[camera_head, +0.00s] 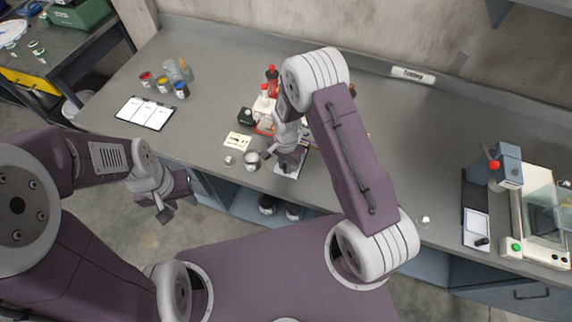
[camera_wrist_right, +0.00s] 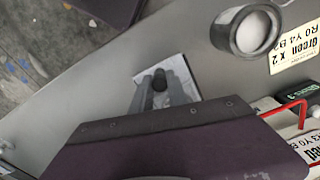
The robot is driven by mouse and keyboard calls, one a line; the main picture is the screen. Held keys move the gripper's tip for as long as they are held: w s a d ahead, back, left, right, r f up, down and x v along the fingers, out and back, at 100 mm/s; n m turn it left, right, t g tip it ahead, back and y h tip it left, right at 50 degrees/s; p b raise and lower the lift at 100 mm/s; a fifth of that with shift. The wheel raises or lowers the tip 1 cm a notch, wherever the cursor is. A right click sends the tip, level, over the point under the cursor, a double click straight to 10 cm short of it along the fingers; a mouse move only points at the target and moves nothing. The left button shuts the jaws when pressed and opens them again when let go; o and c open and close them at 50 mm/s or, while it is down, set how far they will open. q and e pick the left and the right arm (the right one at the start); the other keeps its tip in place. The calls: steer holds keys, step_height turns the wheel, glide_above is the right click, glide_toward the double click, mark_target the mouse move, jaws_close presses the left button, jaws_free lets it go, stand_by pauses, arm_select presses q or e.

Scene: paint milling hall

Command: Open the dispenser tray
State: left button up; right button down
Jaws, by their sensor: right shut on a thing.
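A flat pale tray plate (camera_head: 291,163) with a black knob lies at the bench's front edge, below the bottles, largely covered by my right arm. In the right wrist view, the plate (camera_wrist_right: 190,92) and its black knob (camera_wrist_right: 159,80) show clearly. My right gripper (camera_wrist_right: 160,88) has its grey fingers on both sides of the knob, shut on it. In the head view the right gripper (camera_head: 281,152) is partly hidden by its own wrist. My left gripper (camera_head: 168,211) hangs empty in front of the bench, at the left; its finger gap is unclear.
A cup (camera_head: 252,160) and recipe card (camera_head: 238,141) stand left of the tray. Red-capped bottles (camera_head: 264,104) stand behind it. Paint jars (camera_head: 163,84) and a clipboard (camera_head: 146,112) are at the left. A machine (camera_head: 540,215) stands at the far right; the bench between is mostly clear.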

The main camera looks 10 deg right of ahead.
stand_by(0.8)
steer(key=s+a, duration=0.1)
steer(key=s, duration=0.1)
steer(key=s+a, duration=0.1)
steer(key=shift+s+a+r, duration=0.1)
steer(key=shift+s+a, duration=0.25)
steer(key=c, duration=1.6)
jaws_free()
steer(key=shift+w+d, duration=0.1)
steer(key=o, duration=0.3)
step_height(320, 180, up, 9)
steer(key=shift+b, duration=0.4)
